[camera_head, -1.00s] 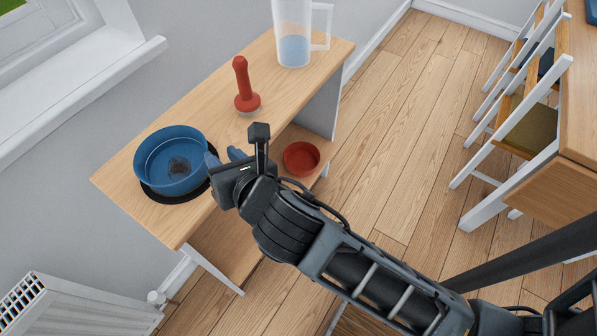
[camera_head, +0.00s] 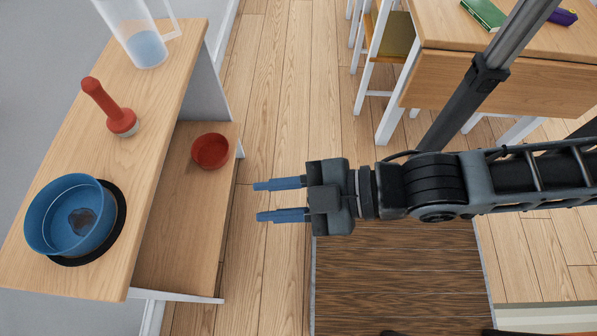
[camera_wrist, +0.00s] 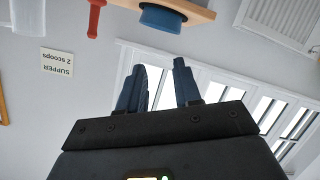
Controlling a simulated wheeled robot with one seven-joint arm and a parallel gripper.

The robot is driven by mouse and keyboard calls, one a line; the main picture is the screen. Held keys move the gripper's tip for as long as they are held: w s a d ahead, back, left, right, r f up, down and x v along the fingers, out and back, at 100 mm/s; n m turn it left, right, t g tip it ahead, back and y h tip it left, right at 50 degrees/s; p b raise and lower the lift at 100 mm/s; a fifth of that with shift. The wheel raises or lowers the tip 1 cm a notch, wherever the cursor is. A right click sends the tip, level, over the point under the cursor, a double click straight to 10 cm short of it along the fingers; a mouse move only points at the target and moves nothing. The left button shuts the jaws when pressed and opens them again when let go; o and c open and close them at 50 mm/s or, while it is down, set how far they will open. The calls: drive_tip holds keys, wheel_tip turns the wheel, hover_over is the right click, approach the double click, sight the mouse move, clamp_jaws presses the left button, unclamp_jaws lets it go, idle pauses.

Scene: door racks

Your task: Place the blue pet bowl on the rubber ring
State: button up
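The blue pet bowl (camera_head: 52,222) stands upright on the black rubber ring (camera_head: 118,222) at the near end of the wooden table. The ring shows as a dark rim mostly along the bowl's right and lower side, so the bowl looks off-centre to the left. A dark grey patch lies inside the bowl. My gripper (camera_head: 262,200) is open and empty, well to the right of the table and clear of the bowl. In the wrist view the gripper's blue fingers (camera_wrist: 160,85) are apart with nothing between them, and the bowl (camera_wrist: 163,19) shows upside down at the top.
A red-handled tool (camera_head: 108,108) and a clear jug (camera_head: 145,42) with blue contents stand farther back on the table. A red bowl (camera_head: 210,151) sits on the lower shelf. A chair and another table (camera_head: 500,80) stand at the upper right. Floor between is free.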

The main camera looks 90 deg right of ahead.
drive_tip(key=s+r+m, duration=0.1)
drive_tip(key=s+d+r+m, duration=0.1)
drive_tip(key=m, duration=0.1)
drive_tip(key=s+r+m, duration=0.1)
drive_tip(key=s+m, duration=0.1)
drive_tip(key=shift+d+r, duration=0.25)
drive_tip(key=shift+d, duration=0.05)
